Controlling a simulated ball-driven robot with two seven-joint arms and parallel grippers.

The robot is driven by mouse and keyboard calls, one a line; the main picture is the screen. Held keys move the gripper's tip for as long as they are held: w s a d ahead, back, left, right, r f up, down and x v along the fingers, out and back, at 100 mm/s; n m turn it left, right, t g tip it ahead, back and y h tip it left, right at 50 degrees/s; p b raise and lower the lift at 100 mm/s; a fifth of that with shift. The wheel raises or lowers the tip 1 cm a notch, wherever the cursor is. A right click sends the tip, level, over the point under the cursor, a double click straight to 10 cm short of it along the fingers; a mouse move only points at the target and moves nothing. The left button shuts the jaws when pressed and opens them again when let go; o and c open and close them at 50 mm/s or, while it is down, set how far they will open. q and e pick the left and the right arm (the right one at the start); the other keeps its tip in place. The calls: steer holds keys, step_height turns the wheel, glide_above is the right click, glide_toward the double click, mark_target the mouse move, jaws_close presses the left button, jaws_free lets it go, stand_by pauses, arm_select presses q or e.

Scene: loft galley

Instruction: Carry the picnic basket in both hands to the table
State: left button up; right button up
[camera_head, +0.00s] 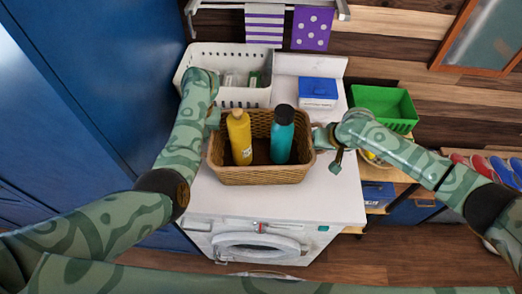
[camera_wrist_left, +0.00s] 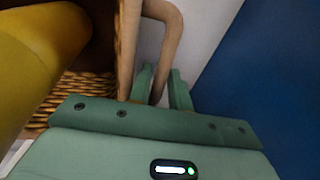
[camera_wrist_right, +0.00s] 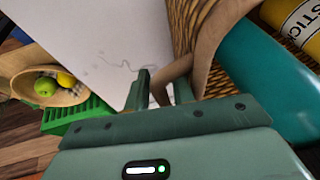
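The brown wicker picnic basket (camera_head: 262,175) is in the middle of the head view, over the white top of a washing machine (camera_head: 300,205); whether it touches the top I cannot tell. A yellow bottle (camera_head: 240,138) and a teal bottle with a dark cap (camera_head: 281,140) stand upright in it. My left gripper (camera_head: 213,117) is at its left end, with its fingers closed around a handle (camera_wrist_left: 172,40). My right gripper (camera_head: 325,138) is at its right end, with its fingers closed around the other handle (camera_wrist_right: 207,45). I cannot make out the table that the task names.
Behind the basket stand a white perforated bin (camera_head: 228,56) and a blue-and-white box (camera_head: 318,92). A green crate (camera_head: 385,105) and wooden shelves (camera_head: 400,178) are at the right. A fruit bowl (camera_wrist_right: 65,97) shows there. A blue cabinet (camera_head: 100,70) fills the left.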

arm_select(q)
steer(key=shift+f, duration=0.35)
arm_select(e)
steer(key=shift+w+f, duration=0.15)
steer(key=shift+f, duration=0.15)
arm_select(q)
jaws_close()
arm_select(e)
jaws_close()
arm_select(q)
steer(key=shift+r, duration=0.25)
arm_select(e)
steer(key=shift+r, duration=0.25)
